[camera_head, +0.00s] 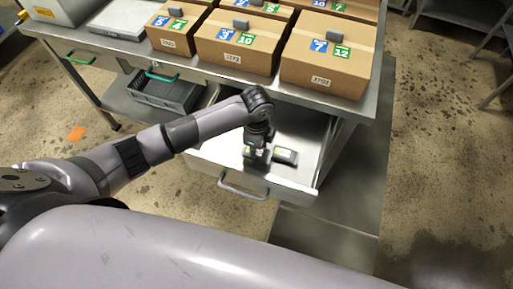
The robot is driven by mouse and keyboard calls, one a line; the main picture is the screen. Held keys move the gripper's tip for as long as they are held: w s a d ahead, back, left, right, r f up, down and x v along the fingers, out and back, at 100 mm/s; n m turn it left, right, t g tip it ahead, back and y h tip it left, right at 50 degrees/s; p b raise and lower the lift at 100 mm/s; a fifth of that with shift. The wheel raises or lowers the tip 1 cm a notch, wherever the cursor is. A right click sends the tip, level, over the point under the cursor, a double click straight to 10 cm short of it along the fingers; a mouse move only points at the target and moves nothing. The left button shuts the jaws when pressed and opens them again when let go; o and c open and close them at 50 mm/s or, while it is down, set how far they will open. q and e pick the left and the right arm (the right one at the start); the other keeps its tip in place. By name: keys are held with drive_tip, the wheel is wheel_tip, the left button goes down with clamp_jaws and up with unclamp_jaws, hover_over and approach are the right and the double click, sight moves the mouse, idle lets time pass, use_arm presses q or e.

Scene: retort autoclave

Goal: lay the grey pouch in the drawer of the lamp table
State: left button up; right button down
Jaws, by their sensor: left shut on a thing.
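The drawer (292,192) of the steel table (365,105) is pulled open, with its grey handle at the front. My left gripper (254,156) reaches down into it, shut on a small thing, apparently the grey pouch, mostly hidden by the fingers. The held thing is low in the drawer; I cannot tell whether it touches the floor. A dark, flat item (286,156) with a pale label lies on the drawer floor just right of the gripper. My right gripper is not in view.
Cardboard boxes (322,65) with blue and green number labels stand on the tabletop, small grey blocks on top. A dark crate (165,92) sits on the lower shelf at the left. Bare drawer floor lies around the gripper.

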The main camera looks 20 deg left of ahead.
use_arm(q)
drive_tip(key=shift+f+b, duration=0.4)
drive_tip(key=shift+f, duration=0.2)
drive_tip(key=o, duration=1.2)
drive_tip(key=shift+o, duration=0.2)
drive_tip(key=shift+r, duration=0.1)
drive_tip(key=shift+r, duration=0.3)
wheel_tip(320, 180, up, 12)
drive_tip(key=shift+r+b, duration=0.25)
drive_tip(key=shift+b, duration=0.15)
